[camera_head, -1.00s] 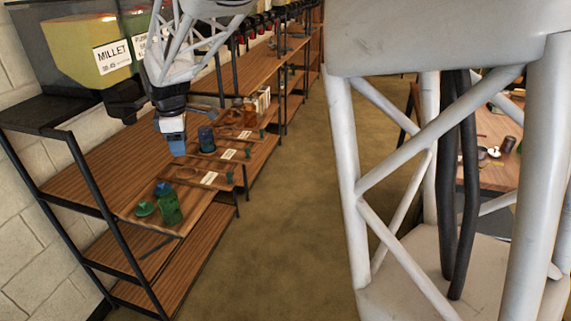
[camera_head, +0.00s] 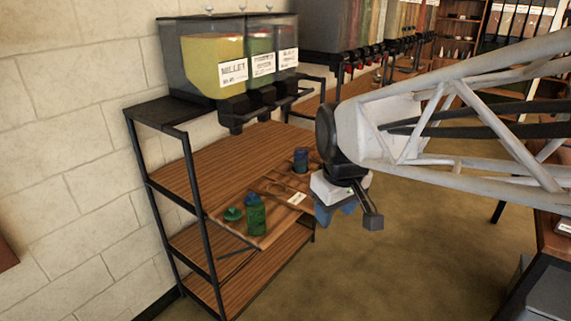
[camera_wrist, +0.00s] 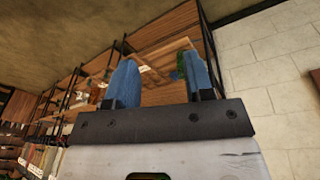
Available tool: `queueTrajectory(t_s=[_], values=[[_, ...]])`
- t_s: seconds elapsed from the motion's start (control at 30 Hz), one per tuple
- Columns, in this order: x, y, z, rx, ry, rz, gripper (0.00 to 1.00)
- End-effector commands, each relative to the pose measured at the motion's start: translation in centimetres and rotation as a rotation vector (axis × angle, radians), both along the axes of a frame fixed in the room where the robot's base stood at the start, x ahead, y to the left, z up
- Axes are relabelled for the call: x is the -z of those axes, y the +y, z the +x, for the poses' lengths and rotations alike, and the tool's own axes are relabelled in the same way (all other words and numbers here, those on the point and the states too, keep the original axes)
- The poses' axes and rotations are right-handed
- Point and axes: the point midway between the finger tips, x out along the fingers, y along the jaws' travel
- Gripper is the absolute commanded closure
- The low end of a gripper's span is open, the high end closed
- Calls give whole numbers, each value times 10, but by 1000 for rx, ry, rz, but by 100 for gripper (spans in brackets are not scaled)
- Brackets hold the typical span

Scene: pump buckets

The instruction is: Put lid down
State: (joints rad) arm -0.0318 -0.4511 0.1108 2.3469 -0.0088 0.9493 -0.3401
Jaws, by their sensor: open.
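A green lid (camera_head: 233,214) lies on the pull-out wooden board (camera_head: 285,222) of the shelf. A green container (camera_head: 256,217) with a bluish top stands upright just right of it. My gripper (camera_head: 338,212) is out over the floor, right of the board and apart from the lid and container. In the wrist view its two blue fingers (camera_wrist: 163,72) are spread with nothing held between them. A small green and blue shape, too small to identify, shows far beyond them on the shelf.
A dark blue container (camera_head: 301,160) stands farther back on the shelf. Dispensers, one labelled Millet (camera_head: 212,67), sit on the top of the black-framed shelf unit (camera_head: 205,255). White labels (camera_head: 297,198) lie on the board. The brown floor (camera_head: 400,270) in front is clear.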

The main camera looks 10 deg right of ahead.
Motion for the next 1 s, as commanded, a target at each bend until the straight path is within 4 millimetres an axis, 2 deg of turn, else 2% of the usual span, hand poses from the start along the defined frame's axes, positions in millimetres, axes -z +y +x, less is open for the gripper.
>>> queueTrajectory(t_s=[0.03,0.2,0.4,0.6,1.0], values=[[1,-3,-15,43,-8,7,52],[12,-9,-58,194,-26,35,52],[24,-14,-94,329,-42,61,52],[30,-16,-109,386,-48,73,52],[30,-16,-110,389,-48,74,52]])
